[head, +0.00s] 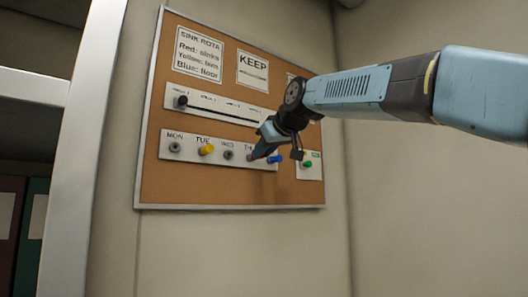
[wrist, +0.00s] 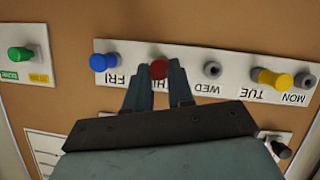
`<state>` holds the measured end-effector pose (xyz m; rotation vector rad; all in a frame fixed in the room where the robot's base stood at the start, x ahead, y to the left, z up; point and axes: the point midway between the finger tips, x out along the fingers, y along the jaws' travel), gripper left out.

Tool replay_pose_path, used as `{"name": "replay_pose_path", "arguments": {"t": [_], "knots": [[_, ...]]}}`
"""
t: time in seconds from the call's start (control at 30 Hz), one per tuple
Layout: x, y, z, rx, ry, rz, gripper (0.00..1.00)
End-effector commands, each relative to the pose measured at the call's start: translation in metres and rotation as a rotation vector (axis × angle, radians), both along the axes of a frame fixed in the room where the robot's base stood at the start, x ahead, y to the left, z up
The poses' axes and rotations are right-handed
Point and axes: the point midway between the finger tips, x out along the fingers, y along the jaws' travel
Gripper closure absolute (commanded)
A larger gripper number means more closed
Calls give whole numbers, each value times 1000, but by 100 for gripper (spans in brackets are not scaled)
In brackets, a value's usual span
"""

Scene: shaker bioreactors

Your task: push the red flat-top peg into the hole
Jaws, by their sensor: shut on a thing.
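The red flat-top peg (wrist: 159,69) is between the fingertips of my gripper (wrist: 160,84) in the wrist view. The gripper is shut on it. The peg is in front of the THU place on the white day strip (wrist: 188,88), between the blue FRI peg and the empty WED hole (wrist: 212,70). The THU hole is hidden behind the peg, and I cannot tell how deep the peg sits. In the head view my gripper (head: 263,147) is at the strip's right part and mostly hides the peg.
A yellow peg (head: 206,150) stands at TUE and a blue peg (head: 275,159) at FRI. The MON hole (head: 175,147) is empty. A green peg (head: 308,164) is on a small plate at right. A slider with a black knob (head: 182,101) is above the strip.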

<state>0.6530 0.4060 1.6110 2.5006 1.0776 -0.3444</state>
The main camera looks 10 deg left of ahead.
Motion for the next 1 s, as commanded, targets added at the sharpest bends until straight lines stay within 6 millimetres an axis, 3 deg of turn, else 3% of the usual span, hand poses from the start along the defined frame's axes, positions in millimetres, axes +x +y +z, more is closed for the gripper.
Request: {"name": "replay_pose_path", "arguments": {"t": [0.87,0.9,1.0], "knots": [[6,7,0,-1,1,0,100],[6,7,0,-1,1,0,76],[6,6,0,0,0,0,67]]}}
